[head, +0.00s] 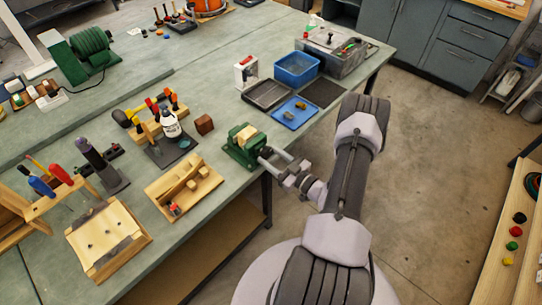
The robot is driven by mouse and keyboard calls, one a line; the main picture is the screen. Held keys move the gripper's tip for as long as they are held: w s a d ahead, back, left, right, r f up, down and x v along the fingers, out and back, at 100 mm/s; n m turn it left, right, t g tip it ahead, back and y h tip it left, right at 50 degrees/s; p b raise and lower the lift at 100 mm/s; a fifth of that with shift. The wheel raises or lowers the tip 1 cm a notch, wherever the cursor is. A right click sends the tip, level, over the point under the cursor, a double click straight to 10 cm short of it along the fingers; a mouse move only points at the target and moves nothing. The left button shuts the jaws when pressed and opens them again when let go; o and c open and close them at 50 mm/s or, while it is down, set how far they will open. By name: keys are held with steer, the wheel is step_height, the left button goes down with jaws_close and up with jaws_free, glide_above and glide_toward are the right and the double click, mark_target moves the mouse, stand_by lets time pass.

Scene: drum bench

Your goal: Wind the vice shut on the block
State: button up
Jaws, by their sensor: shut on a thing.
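The green vice (239,153) stands at the front edge of the bench in the head view. A pale wooden block (244,135) sits at the top of it, between its jaws. I cannot tell whether the jaws touch it. My gripper (271,159) reaches in from the right at the bench edge. Its fingers are at the front end of the vice and are shut on the vice handle (265,152). The fingers hide part of the handle.
A wooden tray (166,186) with blocks lies left of the vice, and a dark red-brown cube (204,124) stands behind it. A blue tray (290,116), a black tray (268,94) and a blue bin (296,69) are to the right. The floor (430,170) is clear.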

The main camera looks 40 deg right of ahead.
steer(key=shift+f+m, duration=0.1)
steer(key=shift+m, duration=0.9)
steer(key=o, duration=1.4)
steer(key=shift+s, duration=0.1)
steer(key=shift+c, duration=0.2)
steer(key=shift+s, duration=0.1)
steer(key=s+d+p, duration=0.1)
steer(key=s, duration=1.6)
steer(key=shift+d+p, duration=0.15)
steer(key=shift+p, duration=0.2)
